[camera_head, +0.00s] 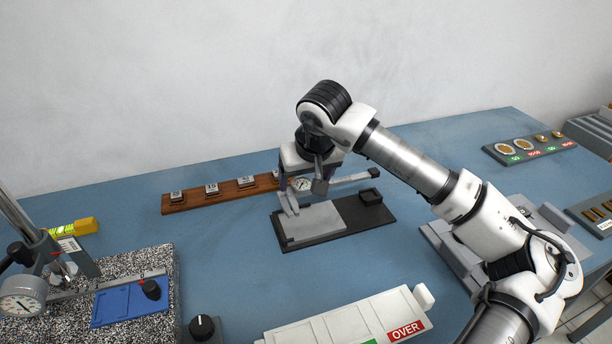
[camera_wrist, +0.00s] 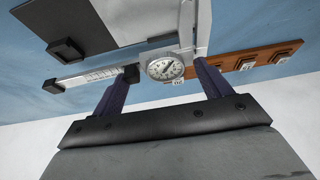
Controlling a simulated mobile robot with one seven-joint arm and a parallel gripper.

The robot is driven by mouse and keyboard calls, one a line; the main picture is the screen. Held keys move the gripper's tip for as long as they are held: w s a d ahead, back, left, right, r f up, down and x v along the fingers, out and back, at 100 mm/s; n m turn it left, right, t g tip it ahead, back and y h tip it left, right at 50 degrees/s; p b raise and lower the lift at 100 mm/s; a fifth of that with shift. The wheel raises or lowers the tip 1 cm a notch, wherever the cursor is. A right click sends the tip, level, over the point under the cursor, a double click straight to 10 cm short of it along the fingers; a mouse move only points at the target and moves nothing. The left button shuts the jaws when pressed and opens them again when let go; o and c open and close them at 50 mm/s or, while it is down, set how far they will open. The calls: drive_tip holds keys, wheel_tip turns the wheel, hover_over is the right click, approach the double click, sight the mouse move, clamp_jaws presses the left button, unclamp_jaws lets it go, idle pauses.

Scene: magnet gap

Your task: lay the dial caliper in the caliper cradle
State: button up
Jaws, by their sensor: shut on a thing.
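My gripper (camera_head: 302,184) is shut on the dial caliper, with its fingers on either side of the round white dial. The caliper (camera_head: 346,180) has a grey beam that runs to the right to a dark end piece, and its jaws point down at the left. In the wrist view the caliper's dial (camera_wrist: 165,68) sits between the purple fingers (camera_wrist: 163,82). The caliper cradle (camera_head: 325,218) is a dark base with a light grey plate and a black holder at its right end. The caliper is over the cradle's back edge, seemingly above it; contact is not clear.
A wooden rack (camera_head: 225,193) with several small blocks lies just behind and left of the cradle. A white case (camera_head: 350,320) is in front. A granite stand with a dial gauge (camera_head: 22,303) is at the left. Blue bench is bare left of the cradle.

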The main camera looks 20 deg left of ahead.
drive_tip(key=shift+d+b, duration=0.1)
drive_tip(key=shift+b, duration=0.25)
wheel_tip(320, 180, down, 6)
drive_tip(key=b, duration=0.5)
drive_tip(key=shift+r, duration=0.2)
drive_tip(key=shift+f+b, duration=0.15)
drive_tip(key=shift+b, duration=0.25)
idle(0.6)
drive_tip(key=o, duration=1.1)
drive_tip(key=c, duration=0.5)
drive_tip(key=shift+o, duration=0.2)
drive_tip(key=shift+r+p, duration=1.1)
drive_tip(key=shift+r, duration=1.15)
